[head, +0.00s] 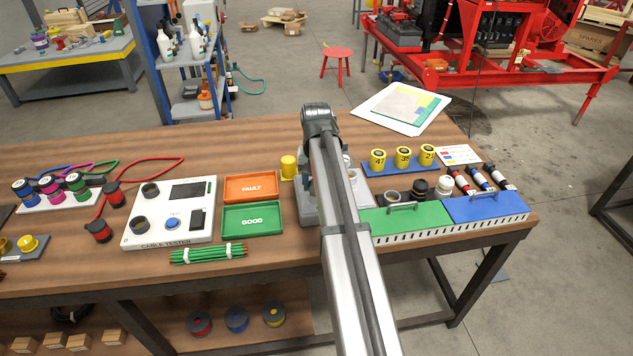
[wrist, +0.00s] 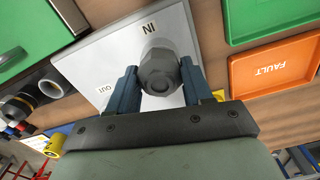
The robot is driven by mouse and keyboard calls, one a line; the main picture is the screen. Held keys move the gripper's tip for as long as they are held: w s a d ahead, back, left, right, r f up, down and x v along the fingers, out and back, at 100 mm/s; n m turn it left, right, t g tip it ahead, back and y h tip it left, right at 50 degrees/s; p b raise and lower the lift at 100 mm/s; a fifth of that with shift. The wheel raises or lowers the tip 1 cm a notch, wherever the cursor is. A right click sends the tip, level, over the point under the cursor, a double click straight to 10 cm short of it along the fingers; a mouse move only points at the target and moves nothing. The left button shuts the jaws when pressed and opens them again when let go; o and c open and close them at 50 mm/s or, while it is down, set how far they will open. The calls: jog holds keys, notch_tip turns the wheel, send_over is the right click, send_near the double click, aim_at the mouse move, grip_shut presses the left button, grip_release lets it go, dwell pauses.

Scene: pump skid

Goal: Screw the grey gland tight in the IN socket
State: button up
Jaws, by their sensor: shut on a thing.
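The grey gland (wrist: 158,70) has a hexagonal body and shows end-on in the wrist view, beside the IN label (wrist: 149,27) on the light grey box (wrist: 90,65). My gripper (wrist: 160,88) has one blue-grey finger on each side of the gland and is shut on it. The gland covers the IN socket, so I cannot tell how deep it sits. The OUT label (wrist: 104,89) is on the same box. In the head view my arm hides the gripper, the gland and most of the box (head: 306,207).
Left of the box stand the orange FAULT tray (head: 250,187), the green GOOD tray (head: 252,219) and a yellow part (head: 288,167). To the right are yellow numbered cups (head: 402,158), dark and white rings, and the green (head: 405,219) and blue (head: 485,207) cases.

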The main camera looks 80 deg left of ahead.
jog(key=shift+c, duration=0.4)
jog(key=m, duration=0.4)
jog(key=shift+m, duration=2.6)
jog(key=o, duration=1.1)
jog(key=n, duration=0.4)
jog(key=shift+n, duration=2.6)
